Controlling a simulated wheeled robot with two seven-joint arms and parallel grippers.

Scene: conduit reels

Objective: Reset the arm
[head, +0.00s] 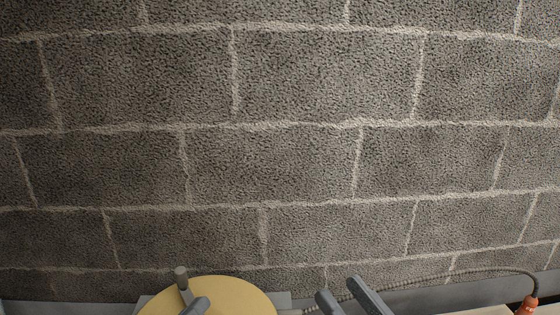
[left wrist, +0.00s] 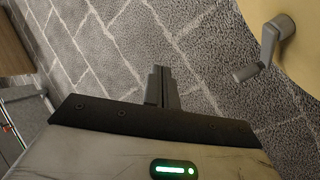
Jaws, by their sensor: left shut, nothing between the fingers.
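My left gripper (left wrist: 161,86) shows in the left wrist view with its two fingers together and nothing between them. A grey crank handle (left wrist: 268,52) on a pale yellow reel disc (left wrist: 304,62) is to the right of these fingers, apart from them. In the head view the yellow disc (head: 238,297) is at the bottom edge, with the crank (head: 182,277) on its face. Two dark grey fingers, which I take as my right gripper (head: 348,300), stand apart at the bottom edge, right of the disc, with nothing visible between them. The arms are mostly out of frame.
A grey block wall (head: 300,160) fills most of the head view. A ribbed conduit (head: 450,275) runs along its foot to an orange-red fitting (head: 527,305) at the bottom right. A grey item with small lights (left wrist: 22,115) is at the left of the left wrist view.

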